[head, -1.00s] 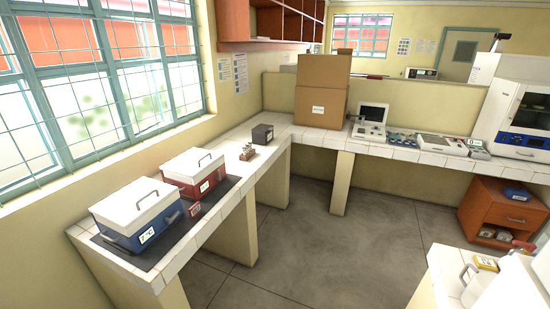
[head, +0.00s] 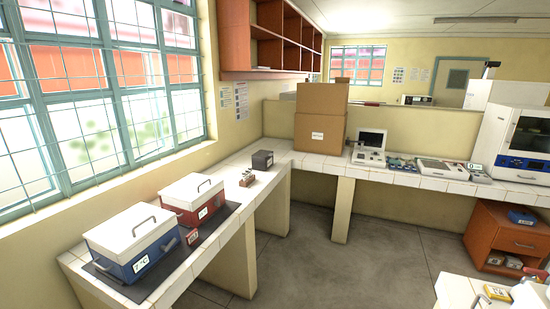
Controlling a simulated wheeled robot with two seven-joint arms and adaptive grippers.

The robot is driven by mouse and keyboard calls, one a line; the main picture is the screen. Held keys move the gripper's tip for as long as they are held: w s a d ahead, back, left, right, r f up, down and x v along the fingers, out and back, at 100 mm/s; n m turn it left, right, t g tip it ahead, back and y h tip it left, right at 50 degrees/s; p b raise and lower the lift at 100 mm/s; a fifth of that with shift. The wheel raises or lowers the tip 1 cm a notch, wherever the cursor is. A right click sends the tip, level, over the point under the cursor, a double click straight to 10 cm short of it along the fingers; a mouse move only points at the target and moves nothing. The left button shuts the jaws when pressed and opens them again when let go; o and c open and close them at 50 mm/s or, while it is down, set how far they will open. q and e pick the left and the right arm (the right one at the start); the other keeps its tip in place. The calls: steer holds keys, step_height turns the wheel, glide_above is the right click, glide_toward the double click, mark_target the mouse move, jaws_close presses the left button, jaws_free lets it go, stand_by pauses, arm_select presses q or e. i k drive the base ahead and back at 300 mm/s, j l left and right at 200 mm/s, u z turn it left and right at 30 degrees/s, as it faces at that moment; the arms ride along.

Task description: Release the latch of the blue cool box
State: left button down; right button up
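The blue cool box (head: 150,255) stands on a dark mat at the near end of the left counter, below the window. Its white lid (head: 128,227) is down, with a grey handle on top. A dark handle or latch part (head: 171,243) shows on its right side, and a white label (head: 141,264) sits on the front. The latch itself is too small to make out clearly. Neither of my grippers is in view.
A red cool box (head: 203,212) with a white lid stands just behind the blue one. A small red sign (head: 192,237) is beside them. Cardboard boxes (head: 319,125) stand in the counter corner. The floor (head: 350,270) in the middle is clear.

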mark_target(165, 249)
steer(key=i+l+u, duration=0.65)
steer(key=i+l, duration=0.15)
steer(key=i+l+u, duration=0.2)
steer(key=l, duration=0.2)
steer(key=i+l+u, duration=0.4)
steer(key=l, duration=0.4)
steer(key=i+l+u, duration=0.2)
steer(key=l, duration=0.2)
steer(key=k, duration=0.05)
